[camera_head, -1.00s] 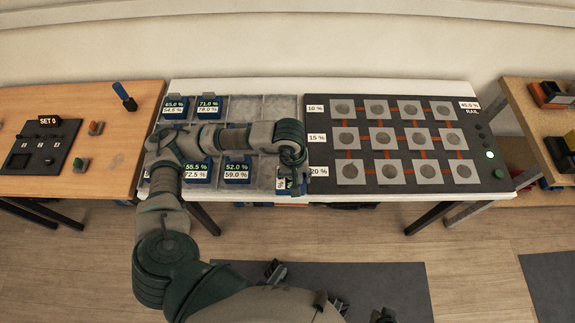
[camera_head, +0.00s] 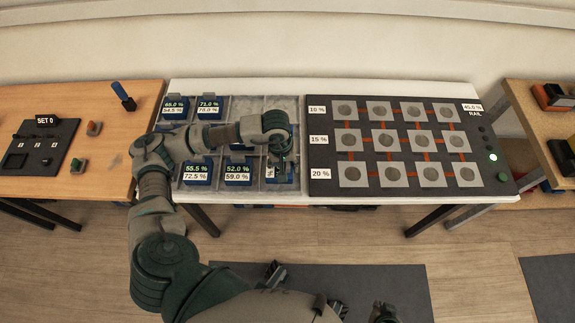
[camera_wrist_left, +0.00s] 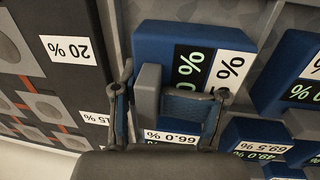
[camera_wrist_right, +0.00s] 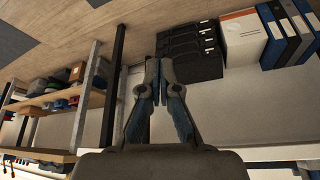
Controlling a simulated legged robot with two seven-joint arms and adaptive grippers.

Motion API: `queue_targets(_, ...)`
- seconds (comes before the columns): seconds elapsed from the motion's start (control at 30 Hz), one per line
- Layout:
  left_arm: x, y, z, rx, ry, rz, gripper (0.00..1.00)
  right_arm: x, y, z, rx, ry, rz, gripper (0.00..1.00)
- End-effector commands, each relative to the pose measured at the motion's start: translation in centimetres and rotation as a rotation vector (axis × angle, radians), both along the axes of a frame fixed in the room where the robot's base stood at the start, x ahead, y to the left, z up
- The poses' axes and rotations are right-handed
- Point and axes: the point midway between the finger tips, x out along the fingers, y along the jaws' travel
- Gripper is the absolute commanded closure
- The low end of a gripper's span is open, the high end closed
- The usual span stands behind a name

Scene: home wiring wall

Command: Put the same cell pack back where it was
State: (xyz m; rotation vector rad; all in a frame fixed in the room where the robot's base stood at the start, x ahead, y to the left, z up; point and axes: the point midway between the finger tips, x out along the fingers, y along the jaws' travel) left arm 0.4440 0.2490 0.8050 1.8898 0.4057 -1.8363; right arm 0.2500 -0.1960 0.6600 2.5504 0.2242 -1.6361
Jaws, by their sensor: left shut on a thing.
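My left gripper (camera_head: 282,162) is over the right-hand column of the grey tray (camera_head: 254,186), near its front row. It is shut on a blue cell pack (camera_wrist_left: 160,40) with a grey grip block (camera_wrist_left: 150,92) between the fingers (camera_wrist_left: 170,92). The pack's label is partly hidden and reads only "%". I cannot tell whether the pack rests in a compartment or hangs above it. Another pack (camera_wrist_left: 175,137) marked 66.0 % shows below it in the left wrist view. My right gripper (camera_wrist_right: 159,70) is shut and empty, away from the tray.
Several blue packs, such as 71.0 % (camera_head: 208,103) and 52.0 % (camera_head: 238,168), sit in the tray. A dark rail board (camera_head: 408,150) adjoins it on the right. A back compartment (camera_head: 243,105) looks empty. A wooden table (camera_head: 110,150) stands left.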

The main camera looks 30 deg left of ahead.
Motion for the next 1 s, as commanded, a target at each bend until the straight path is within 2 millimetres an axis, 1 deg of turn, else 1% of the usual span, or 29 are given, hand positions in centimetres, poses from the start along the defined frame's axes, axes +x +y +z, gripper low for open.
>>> queue_targets(0.37,0.0,-0.4,-0.2,0.003,-0.001,0.000,1.00,1.1,0.2,0.0,0.011,-0.049,0.001,1.00)
queue_targets(1.0,0.0,-0.1,-0.9,0.001,-0.001,0.000,1.00,2.8,0.9,0.3,0.033,-0.139,0.010,1.00)
